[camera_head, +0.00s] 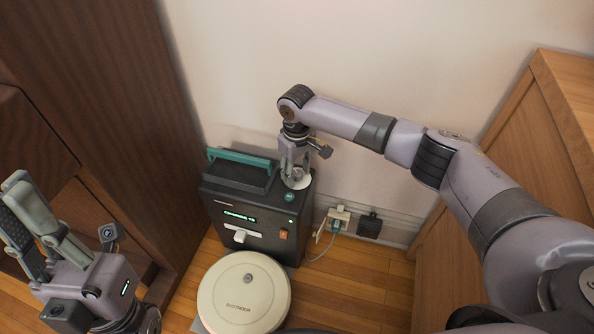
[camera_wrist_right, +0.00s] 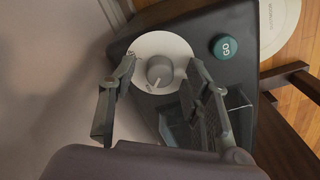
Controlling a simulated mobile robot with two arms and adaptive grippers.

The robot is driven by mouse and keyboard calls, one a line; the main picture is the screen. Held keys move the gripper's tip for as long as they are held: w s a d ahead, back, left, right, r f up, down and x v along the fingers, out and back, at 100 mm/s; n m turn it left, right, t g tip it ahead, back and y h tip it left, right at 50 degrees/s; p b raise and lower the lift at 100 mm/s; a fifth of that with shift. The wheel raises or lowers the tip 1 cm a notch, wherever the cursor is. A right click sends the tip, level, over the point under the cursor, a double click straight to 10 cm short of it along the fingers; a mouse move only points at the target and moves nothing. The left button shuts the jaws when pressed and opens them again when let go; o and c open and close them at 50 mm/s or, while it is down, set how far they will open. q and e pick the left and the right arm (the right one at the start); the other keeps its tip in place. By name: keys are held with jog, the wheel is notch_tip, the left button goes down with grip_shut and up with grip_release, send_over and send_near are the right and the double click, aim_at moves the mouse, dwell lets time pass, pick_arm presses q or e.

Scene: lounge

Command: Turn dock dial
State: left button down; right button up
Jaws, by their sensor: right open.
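The dock (camera_head: 262,212) is a dark box with a green handle and a lit green display, standing on the floor against the wall. Its dial is a grey knob (camera_wrist_right: 160,70) on a white disc (camera_wrist_right: 150,48) on the top face; the disc also shows in the head view (camera_head: 299,181). My right gripper (camera_head: 296,172) points down over the dial. In the right wrist view its open fingers (camera_wrist_right: 158,92) stand on either side of the knob; contact cannot be told. My left gripper (camera_head: 30,215) is at the lower left, away from the dock, its jaw opening unclear.
A green GO button (camera_wrist_right: 224,46) sits beside the dial. A round cream robot vacuum (camera_head: 244,294) stands in front of the dock. A wall outlet with plugs (camera_head: 340,216) is to the right. Dark cabinet (camera_head: 95,110) stands left, wooden furniture (camera_head: 520,150) right.

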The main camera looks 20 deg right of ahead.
grip_shut()
dwell(0.5)
